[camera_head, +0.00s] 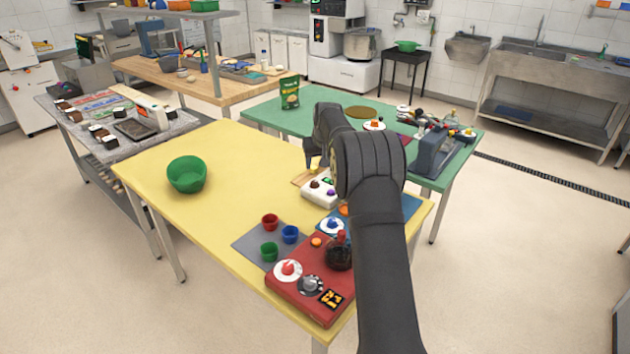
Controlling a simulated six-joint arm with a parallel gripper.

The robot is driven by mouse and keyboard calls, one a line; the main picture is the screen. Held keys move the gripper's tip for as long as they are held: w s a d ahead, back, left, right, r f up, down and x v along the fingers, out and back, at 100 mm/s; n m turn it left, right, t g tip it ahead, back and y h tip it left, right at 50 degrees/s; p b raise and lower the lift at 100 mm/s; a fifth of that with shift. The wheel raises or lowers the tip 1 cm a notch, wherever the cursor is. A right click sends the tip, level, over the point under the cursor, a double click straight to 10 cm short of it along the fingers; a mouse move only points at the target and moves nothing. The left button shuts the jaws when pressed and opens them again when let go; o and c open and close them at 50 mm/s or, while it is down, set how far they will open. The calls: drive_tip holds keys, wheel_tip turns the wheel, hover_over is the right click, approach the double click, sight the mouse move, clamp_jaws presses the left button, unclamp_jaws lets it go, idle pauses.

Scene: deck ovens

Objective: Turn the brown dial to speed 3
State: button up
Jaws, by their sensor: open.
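A small white control box (318,199) sits on the yellow table, just left of my arm. A small dark brown knob (315,184), which looks like the brown dial, is on its top; a purple knob (331,192) is beside it. Its speed marks are too small to read. My gripper (312,166) points down just above and behind the box, apart from the brown knob as far as I can see. It is open and empty; its fingers are small and partly hidden by my wrist. My arm hides the box's right side.
A red panel (283,293) with several knobs and a digital display stands at the table's front corner. Red (270,221), blue (290,233) and green (269,251) cups stand on a grey mat. A green bowl (187,174) stands left. The yellow table's middle is clear.

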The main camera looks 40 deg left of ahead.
sight(314, 182)
drive_tip(key=x, duration=1.1)
drive_tip(key=c, duration=1)
